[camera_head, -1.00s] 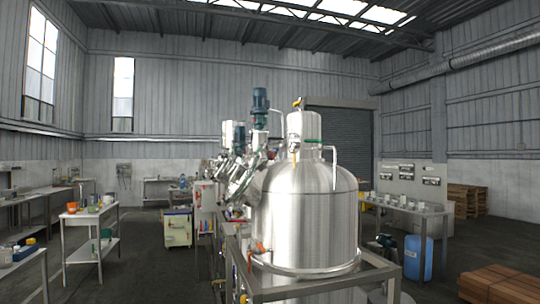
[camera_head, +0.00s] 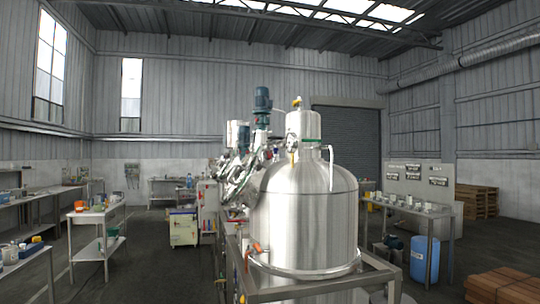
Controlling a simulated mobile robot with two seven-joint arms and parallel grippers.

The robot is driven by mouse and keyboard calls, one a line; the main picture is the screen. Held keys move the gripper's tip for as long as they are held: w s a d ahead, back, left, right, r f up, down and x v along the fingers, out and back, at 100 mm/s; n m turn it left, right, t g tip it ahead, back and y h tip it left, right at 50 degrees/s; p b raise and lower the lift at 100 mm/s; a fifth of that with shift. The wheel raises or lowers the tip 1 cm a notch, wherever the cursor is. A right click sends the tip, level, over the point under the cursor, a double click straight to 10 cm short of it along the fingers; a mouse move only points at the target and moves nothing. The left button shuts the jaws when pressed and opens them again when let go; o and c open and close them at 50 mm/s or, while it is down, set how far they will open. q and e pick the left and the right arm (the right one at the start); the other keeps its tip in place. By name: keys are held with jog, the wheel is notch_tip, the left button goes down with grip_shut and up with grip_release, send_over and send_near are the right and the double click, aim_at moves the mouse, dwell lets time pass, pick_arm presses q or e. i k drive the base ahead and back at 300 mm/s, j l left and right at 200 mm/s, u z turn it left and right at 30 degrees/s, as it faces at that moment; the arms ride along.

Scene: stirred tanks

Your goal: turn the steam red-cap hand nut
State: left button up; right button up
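A large steel tank (camera_head: 303,220) stands in a metal frame in the middle of the view. A red-orange handle or cap (camera_head: 257,247) shows at its lower left side, too small to tell whether it is the steam hand nut. A small yellow fitting (camera_head: 296,102) sits on the tank's top neck. Neither of my grippers is in view.
More steel vessels and a blue-green motor (camera_head: 262,100) stand behind the tank. A steel table (camera_head: 98,215) is at left, a bench with cups (camera_head: 410,208) at right. A blue drum (camera_head: 424,260) and wooden pallets (camera_head: 477,201) are at right. Open floor lies between the left table and the tank.

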aim_at(266, 154)
jog(key=i+l+u, duration=0.55)
jog(key=i+l, duration=0.15)
jog(key=l, duration=0.15)
jog(key=i+l+u, duration=0.25)
jog(key=l, duration=0.25)
jog(key=i, duration=0.05)
